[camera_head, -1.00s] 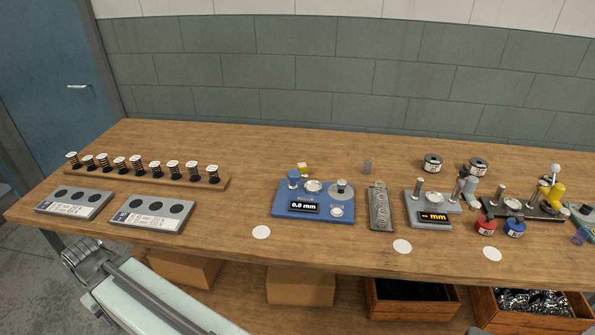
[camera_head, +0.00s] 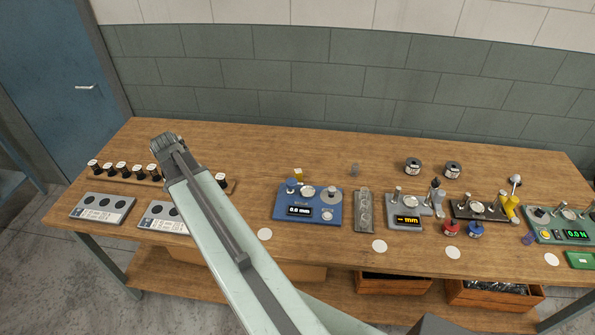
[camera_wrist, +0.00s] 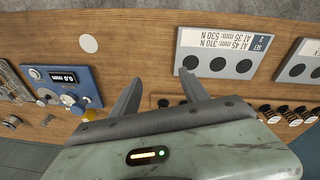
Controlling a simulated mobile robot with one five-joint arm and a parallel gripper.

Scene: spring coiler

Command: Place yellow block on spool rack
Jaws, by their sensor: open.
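I cannot clearly tell which thing is the spool rack; two black spools (camera_head: 412,165) and (camera_head: 452,168) sit at the back right of the bench. My gripper (camera_wrist: 160,84) shows in the wrist view with its two grey fingers apart and nothing between them. It is over the bench's left half, to the left of the yellow block and away from it.
A wooden strip (camera_head: 142,179) with several black-coiled springs runs along the left, partly hidden by my arm. Grey plates with round holes (camera_head: 102,207) lie in front. Several gauges, including a green one (camera_head: 558,226), and red (camera_head: 452,228) and blue pots stand right.

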